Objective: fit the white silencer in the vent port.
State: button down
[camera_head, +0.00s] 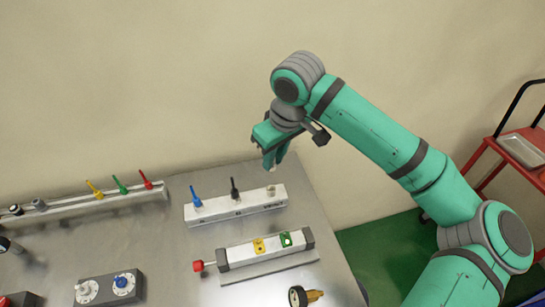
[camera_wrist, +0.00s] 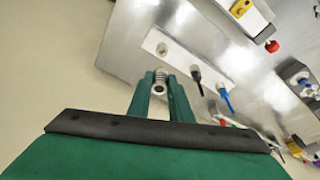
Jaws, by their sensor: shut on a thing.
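My gripper (camera_head: 271,162) is above the far right part of the metal table, over the right end of a white block. In the wrist view, its two green fingers (camera_wrist: 160,88) are shut on a pale, ribbed cylinder, which looks like the white silencer (camera_wrist: 158,76). The silencer is hidden by the fingers in the head view. The white block (camera_head: 235,209) carries a blue fitting, a black fitting and, at its right end, a pale round port (camera_head: 271,190), which looks like the vent port. In the wrist view this port (camera_wrist: 161,48) lies beyond the silencer, apart from it.
The blue (camera_head: 196,199) and black (camera_head: 234,189) fittings stand upright left of the port. A cylinder (camera_head: 265,249) with yellow and green parts lies nearer. A long rail (camera_head: 60,212) with coloured fittings is at left. A gauge (camera_head: 298,297) sits at the front.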

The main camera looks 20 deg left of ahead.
jog(key=shift+s+m, duration=0.1)
jog(key=shift+m, duration=0.3)
jog(key=shift+s+d+x, duration=0.1)
jog(key=shift+d+x, duration=0.1)
jog(key=shift+x, duration=0.7)
jog(key=shift+s+d+x, duration=0.1)
jog(key=shift+d+x, duration=0.1)
jog(key=shift+x, duration=0.75)
jog(key=shift+s+d+x, duration=0.15)
jog(key=shift+x, duration=0.75)
jog(key=shift+s+d+x, duration=0.1)
jog(key=shift+d+x, duration=0.1)
jog(key=shift+x, duration=0.65)
jog(key=shift+s+d+x, duration=0.1)
jog(key=shift+d+x, duration=0.05)
jog(key=shift+x, duration=0.75)
jog(key=c, duration=1.5)
grip_release()
jog(key=shift+f, duration=0.1)
jog(key=shift+c, duration=0.2)
jog(key=w+v, duration=0.1)
jog(key=v, duration=0.6)
jog(key=shift+s, duration=0.5)
jog(key=v, duration=1.1)
jog(key=shift+s, duration=0.15)
